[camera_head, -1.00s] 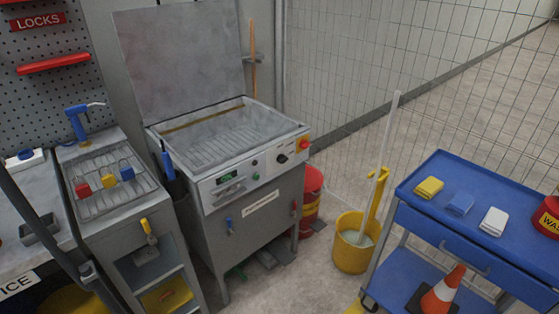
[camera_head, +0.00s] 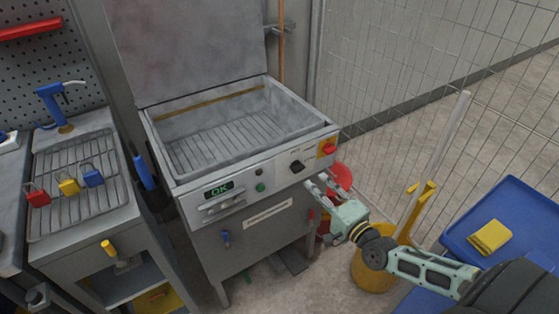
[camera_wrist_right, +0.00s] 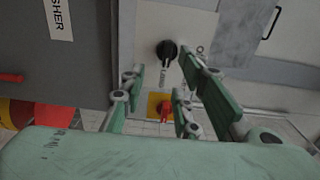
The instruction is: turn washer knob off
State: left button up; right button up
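The washer (camera_head: 255,217) is a grey cabinet with an open lid and a sloping front panel. Its black knob (camera_head: 297,166) sits on the right part of the panel; it also shows in the wrist view (camera_wrist_right: 166,50), with small printed marks beside it that I cannot read surely. My right gripper (camera_head: 324,188) is open and empty, just below and right of the knob. In the wrist view its fingers (camera_wrist_right: 160,78) are spread, with the knob ahead of the gap and apparently untouched. My left gripper is not in view.
A red switch on a yellow plate (camera_head: 326,148) is right of the knob, close to my fingers. A green display reads OK (camera_head: 219,189). A yellow mop bucket (camera_head: 372,272) and a blue cart (camera_head: 512,222) stand right. A bench with padlocks (camera_head: 68,187) is left.

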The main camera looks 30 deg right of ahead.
aim_at(300, 171)
jog(key=w, duration=0.4)
jog(key=w+a+r, duration=0.1)
jog(key=w, duration=0.1)
jog(key=shift+w, duration=0.85)
grip_shut()
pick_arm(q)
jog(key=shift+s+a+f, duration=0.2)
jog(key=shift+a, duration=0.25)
